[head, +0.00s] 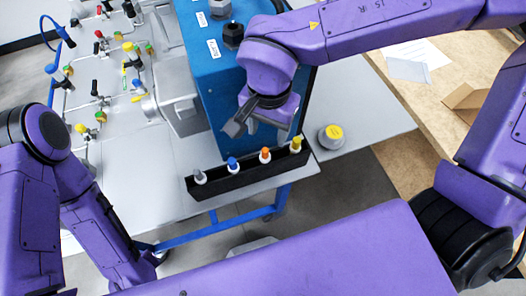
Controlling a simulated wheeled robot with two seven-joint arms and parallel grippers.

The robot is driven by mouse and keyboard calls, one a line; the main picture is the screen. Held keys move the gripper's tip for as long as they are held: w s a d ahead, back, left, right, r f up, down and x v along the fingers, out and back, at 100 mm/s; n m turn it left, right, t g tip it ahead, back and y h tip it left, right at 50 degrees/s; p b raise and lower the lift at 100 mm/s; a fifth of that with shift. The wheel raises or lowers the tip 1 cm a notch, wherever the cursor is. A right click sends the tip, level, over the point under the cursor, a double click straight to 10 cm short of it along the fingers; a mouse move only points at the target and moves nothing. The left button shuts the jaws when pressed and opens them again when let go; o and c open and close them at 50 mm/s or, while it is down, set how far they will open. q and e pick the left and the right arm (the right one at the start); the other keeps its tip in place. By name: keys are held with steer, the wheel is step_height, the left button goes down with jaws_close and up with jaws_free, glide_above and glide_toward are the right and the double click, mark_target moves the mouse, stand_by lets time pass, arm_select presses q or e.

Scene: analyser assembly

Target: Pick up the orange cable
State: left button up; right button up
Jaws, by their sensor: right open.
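The orange cable (265,155) shows as an orange-topped white connector standing in a black rack (230,182) at the front edge of the table. A grey-topped one (200,177) and a blue-topped one (233,165) stand to its left, and a yellow-topped one (296,145) to its right. Any cable length below the tops is hidden by the rack. My right gripper (258,128) is open and empty, pointing down just behind and above the orange top, apart from it. My left arm comes in at the lower left; its gripper does not show.
A blue analyser box (222,85) stands right behind the rack, close to my right gripper. Several valves and fittings with coloured caps fill the table (95,185) at left. A round grey piece with a yellow top (332,136) sits right of the rack. The table's front left is clear.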

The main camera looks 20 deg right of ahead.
mark_target(265, 150)
steer(key=shift+s+f, duration=0.2)
steer(key=shift+f, duration=0.35)
steer(key=shift+s+f, duration=0.15)
steer(key=shift+f, duration=0.4)
steer(key=f, duration=0.3)
steer(key=a+f, duration=0.1)
steer(key=f, duration=0.1)
steer(key=shift+s+f, duration=0.1)
steer(key=shift+s, duration=0.05)
steer(key=c, duration=1.1)
